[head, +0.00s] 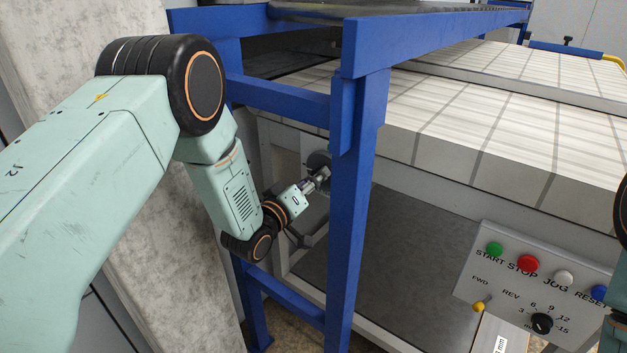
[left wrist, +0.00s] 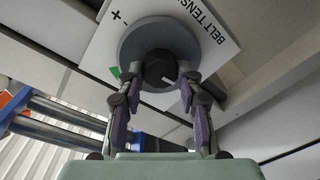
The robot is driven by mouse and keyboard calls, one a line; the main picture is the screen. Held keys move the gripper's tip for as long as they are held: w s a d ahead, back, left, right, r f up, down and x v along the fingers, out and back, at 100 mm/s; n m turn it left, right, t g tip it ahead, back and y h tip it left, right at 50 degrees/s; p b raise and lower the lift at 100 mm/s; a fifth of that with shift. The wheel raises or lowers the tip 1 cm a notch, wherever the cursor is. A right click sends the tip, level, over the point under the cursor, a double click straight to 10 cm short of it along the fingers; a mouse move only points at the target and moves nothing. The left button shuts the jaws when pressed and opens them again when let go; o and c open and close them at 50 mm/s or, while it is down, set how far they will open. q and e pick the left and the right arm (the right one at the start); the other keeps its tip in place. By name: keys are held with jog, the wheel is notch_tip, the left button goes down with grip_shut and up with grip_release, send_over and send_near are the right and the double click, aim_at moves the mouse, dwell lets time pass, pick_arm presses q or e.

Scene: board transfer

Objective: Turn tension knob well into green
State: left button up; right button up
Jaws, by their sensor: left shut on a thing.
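The tension knob (left wrist: 158,68) is a dark faceted knob on a round grey disc (left wrist: 150,42), in front of a white plate (left wrist: 100,40) marked plus, minus and "BELT TENS…". A small green patch (left wrist: 115,72) shows at the disc's left edge. A short white mark shows low on the knob's right side; the scale behind is largely hidden. My left gripper (left wrist: 160,90) has a finger on each side of the knob and is shut on it. In the head view my left gripper (head: 318,180) reaches the grey disc (head: 318,160) behind a blue post.
The blue frame post (head: 352,200) stands close to the right of my left wrist, with a blue crossbar (head: 280,98) above. A concrete pillar (head: 185,230) is at left. A control panel (head: 540,295) with coloured buttons is at lower right, with part of my right arm beside it.

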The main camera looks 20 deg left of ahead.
pick_arm(q)
jog(key=shift+m, duration=0.3)
jog(key=m+h+p, duration=0.1)
jog(key=m+p, duration=0.1)
jog(key=m, duration=0.9)
jog(key=m+h+p, duration=0.1)
jog(key=m+p, duration=0.2)
jog(key=m, duration=0.9)
jog(key=shift+f+m, duration=0.2)
jog(key=shift+m, duration=0.1)
jog(key=o, duration=1.1)
jog(key=shift+o, duration=0.4)
jog(key=shift+r, duration=0.15)
